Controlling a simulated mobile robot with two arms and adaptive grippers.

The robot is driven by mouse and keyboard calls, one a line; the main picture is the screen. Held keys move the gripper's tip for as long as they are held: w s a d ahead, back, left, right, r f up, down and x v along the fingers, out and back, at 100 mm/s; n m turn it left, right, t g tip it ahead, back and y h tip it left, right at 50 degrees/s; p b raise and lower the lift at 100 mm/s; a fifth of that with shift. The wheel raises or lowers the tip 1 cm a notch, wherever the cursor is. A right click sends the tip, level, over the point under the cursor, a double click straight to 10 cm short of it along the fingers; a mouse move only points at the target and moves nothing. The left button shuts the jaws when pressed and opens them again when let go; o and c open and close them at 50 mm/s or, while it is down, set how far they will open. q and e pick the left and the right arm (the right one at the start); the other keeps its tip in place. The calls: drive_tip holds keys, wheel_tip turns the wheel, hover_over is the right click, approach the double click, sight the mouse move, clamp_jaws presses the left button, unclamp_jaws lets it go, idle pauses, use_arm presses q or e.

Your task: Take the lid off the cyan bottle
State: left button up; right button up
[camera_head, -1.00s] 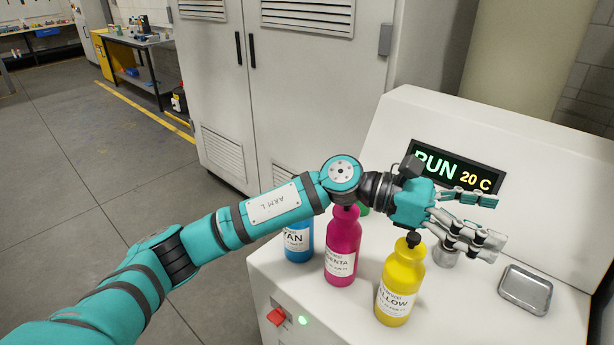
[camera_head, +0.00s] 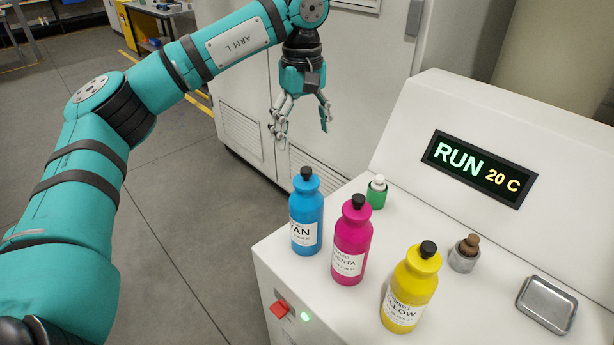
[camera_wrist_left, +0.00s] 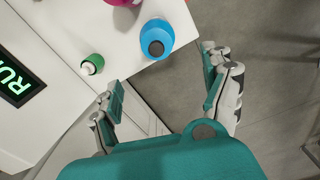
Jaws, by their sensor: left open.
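The cyan bottle (camera_head: 306,222) stands upright at the left end of a row on the white machine top. Its black lid (camera_head: 306,173) is on it. In the left wrist view the cyan bottle (camera_wrist_left: 157,32) shows from above with its black lid (camera_wrist_left: 155,48), ahead of the fingers. My left gripper (camera_head: 301,122) is open and empty, pointing down above and behind the cyan bottle, apart from it. In the left wrist view the left gripper's fingers (camera_wrist_left: 162,92) are spread wide. My right gripper is not in view.
The magenta bottle (camera_head: 351,245) stands close right of the cyan one, and the yellow bottle (camera_head: 411,290) further right. A small green bottle (camera_head: 377,193) with a white cap stands behind.

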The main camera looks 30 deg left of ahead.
sight(306, 169)
use_arm(q)
wheel_tip(306, 169, down, 5)
drive_tip(key=shift+r+p, duration=0.15)
drive_tip(key=shift+p, duration=0.45)
drive_tip(key=f+p, duration=0.2)
drive_tip(key=f, duration=0.1)
drive_tip(key=f+p, duration=0.1)
drive_tip(key=shift+s+d+f, duration=0.1)
drive_tip(key=shift+d+f, duration=0.3)
drive_tip(key=shift+f, duration=0.35)
drive_tip(key=shift+c, duration=0.4)
drive_tip(key=c, duration=0.8)
